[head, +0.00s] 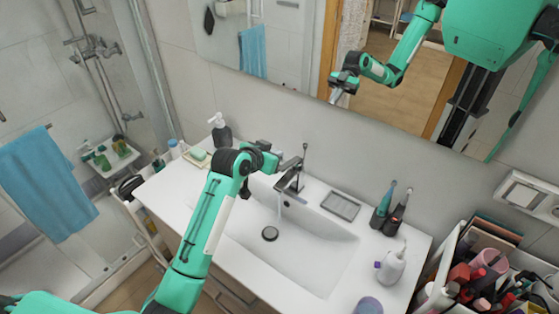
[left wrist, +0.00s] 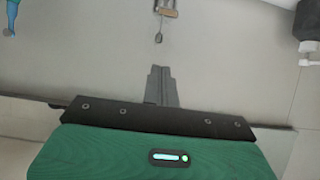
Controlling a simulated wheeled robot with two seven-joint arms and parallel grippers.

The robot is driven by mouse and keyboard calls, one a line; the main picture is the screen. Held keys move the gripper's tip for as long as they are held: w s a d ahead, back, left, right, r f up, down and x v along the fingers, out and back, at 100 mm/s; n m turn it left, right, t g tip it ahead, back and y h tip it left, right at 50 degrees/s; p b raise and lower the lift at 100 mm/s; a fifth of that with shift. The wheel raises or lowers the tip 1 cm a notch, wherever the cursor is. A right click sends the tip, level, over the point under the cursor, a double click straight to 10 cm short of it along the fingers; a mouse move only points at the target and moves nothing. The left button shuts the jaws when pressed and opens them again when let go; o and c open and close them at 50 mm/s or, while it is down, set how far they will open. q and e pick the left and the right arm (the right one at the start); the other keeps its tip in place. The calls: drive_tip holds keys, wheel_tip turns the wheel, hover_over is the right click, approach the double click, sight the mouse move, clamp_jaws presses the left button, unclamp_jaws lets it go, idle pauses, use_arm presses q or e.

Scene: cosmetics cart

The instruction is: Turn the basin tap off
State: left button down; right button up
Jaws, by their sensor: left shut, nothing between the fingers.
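The chrome basin tap (head: 289,182) stands at the back edge of the white basin (head: 315,262), with a thin upright lever (head: 304,153) on top. A pale stream of water (head: 280,208) falls from its spout towards the dark drain (head: 270,234). My left gripper (head: 291,163) is just left of the lever, above the tap body. Its fingers are shut and empty; whether they touch the tap cannot be told. In the left wrist view the shut fingers (left wrist: 160,72) are seen against a plain grey surface. My right gripper is not in view.
A dark soap dispenser (head: 222,133) and a soap dish (head: 197,156) stand left of my gripper. A grey tray (head: 341,206), toothbrush holders (head: 383,210) and a white bottle (head: 391,267) stand at right. The mirror (head: 290,75) rises behind the counter.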

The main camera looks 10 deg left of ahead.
sight(282, 168)
use_arm(q)
drive_tip(key=p+x, duration=0.1)
drive_tip(key=x, duration=0.2)
drive_tip(key=shift+w+d+f, duration=0.15)
drive_tip(key=shift+w+d, duration=0.05)
drive_tip(key=shift+w, duration=0.15)
drive_tip(key=shift+s+a+f+p, duration=0.1)
drive_tip(key=shift+s+f+p, duration=0.1)
drive_tip(key=shift+f+p, duration=0.35)
drive_tip(key=shift+s+a+f+p, duration=0.15)
drive_tip(key=shift+f+p, duration=0.25)
drive_tip(key=shift+f, duration=0.25)
drive_tip(key=shift+s+f+p, duration=0.3)
drive_tip(key=shift+f, duration=0.5)
drive_tip(key=shift+w, duration=0.1)
